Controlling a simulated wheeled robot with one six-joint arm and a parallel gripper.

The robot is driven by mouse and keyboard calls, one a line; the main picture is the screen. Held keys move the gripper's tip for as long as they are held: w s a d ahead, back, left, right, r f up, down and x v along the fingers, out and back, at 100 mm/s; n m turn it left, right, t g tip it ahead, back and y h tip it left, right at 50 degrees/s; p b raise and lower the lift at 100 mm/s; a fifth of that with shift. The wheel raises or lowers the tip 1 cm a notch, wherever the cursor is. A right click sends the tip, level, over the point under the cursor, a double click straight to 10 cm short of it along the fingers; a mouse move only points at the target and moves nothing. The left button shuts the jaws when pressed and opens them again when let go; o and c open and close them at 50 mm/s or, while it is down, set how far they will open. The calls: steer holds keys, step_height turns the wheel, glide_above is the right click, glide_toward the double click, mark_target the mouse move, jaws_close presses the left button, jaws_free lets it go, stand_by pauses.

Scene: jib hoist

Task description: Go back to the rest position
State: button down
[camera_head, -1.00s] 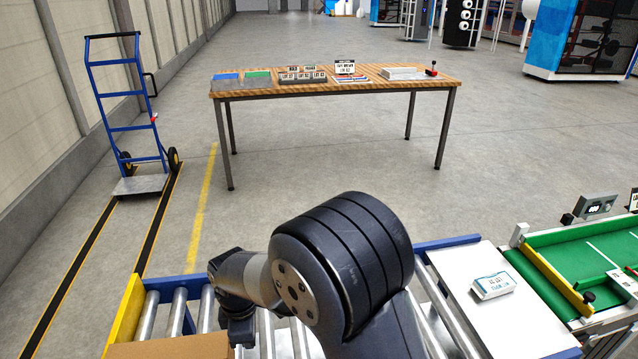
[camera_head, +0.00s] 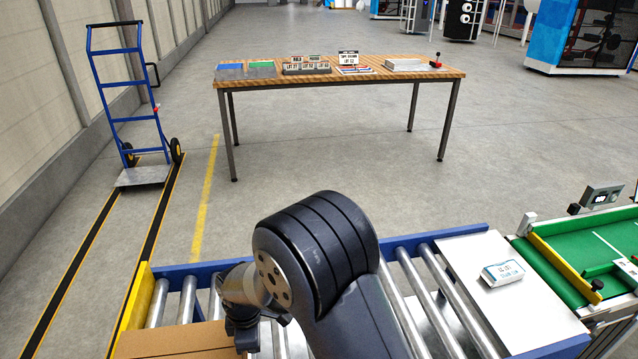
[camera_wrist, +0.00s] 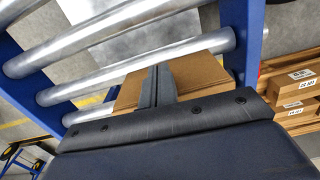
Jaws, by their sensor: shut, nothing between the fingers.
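My gripper (camera_wrist: 157,84) shows in the wrist view, its two fingers close together and empty. Behind the fingers lies a brown cardboard box (camera_wrist: 203,75) next to the steel rollers; I cannot tell the exact gap between fingers and box. In the head view my arm bends over the roller conveyor (camera_head: 187,300), and the fingers are hidden behind the arm and the frame's lower edge. The cardboard box also shows at the bottom left of the head view (camera_head: 175,342).
A white board (camera_head: 500,285) with a small white-and-blue box (camera_head: 503,273) lies right of my arm. A green belt unit (camera_head: 590,255) stands at far right. A wooden table (camera_head: 340,73) and a blue hand truck (camera_head: 130,110) stand beyond open floor. Labelled cartons (camera_wrist: 295,92) lie below the conveyor.

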steer(key=w+d+b, duration=0.1)
steer(key=w+d, duration=0.2)
steer(key=d, duration=1.7)
steer(key=w+d+b, duration=0.1)
steer(key=w+d, duration=0.2)
steer(key=d, duration=1.7)
steer(key=shift+w+d+b, duration=0.2)
steer(key=shift+d+b, duration=0.15)
steer(key=shift+b, duration=0.05)
steer(key=shift+s, duration=0.1)
